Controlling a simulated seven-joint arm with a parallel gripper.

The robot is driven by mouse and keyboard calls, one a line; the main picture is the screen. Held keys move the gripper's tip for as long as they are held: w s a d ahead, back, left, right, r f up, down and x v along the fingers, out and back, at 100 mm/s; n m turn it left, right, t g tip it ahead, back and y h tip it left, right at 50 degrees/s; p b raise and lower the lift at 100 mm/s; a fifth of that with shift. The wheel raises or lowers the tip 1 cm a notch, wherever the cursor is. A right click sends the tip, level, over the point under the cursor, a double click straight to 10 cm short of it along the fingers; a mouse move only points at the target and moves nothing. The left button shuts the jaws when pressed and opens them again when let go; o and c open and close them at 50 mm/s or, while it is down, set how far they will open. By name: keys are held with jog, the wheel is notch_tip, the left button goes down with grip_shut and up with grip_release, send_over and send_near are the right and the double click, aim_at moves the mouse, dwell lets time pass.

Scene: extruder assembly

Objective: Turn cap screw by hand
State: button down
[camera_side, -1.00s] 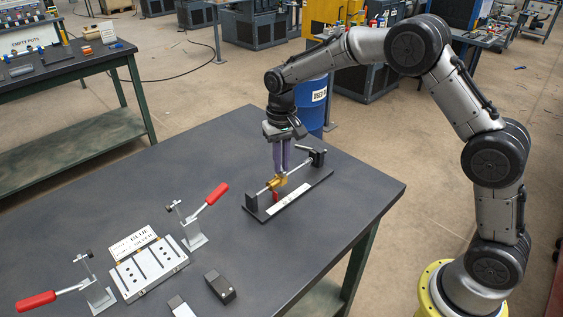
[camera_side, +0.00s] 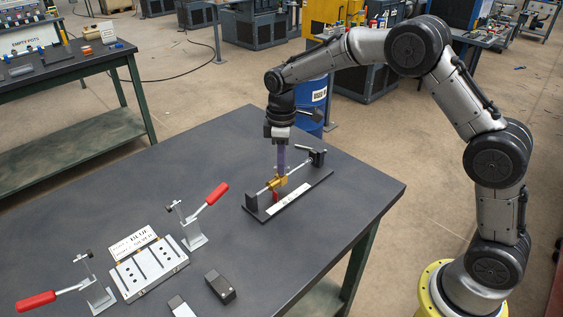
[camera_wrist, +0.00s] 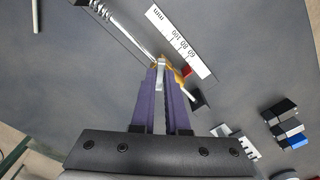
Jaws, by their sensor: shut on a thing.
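My gripper (camera_side: 280,174) points straight down over the brass block (camera_side: 275,184) on the rod of the black fixture. Its purple fingers show nearly edge-on in the side view. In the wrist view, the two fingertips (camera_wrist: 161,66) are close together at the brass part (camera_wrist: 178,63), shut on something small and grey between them. I take this to be the cap screw, but its head is mostly hidden by the fingers. A red piece (camera_side: 275,196) shows under the block.
The fixture base (camera_side: 263,216) carries a white scale (camera_side: 288,200) marked in mm. A slotted plate (camera_side: 148,272) stands between two red-handled clamps (camera_side: 207,208) at front left. Dark blocks (camera_side: 220,287) lie near the front. The table's back left is clear.

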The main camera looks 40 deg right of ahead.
jog(key=c, duration=1)
grip_release()
jog(key=shift+r, duration=0.15)
jog(key=shift+r, duration=0.9)
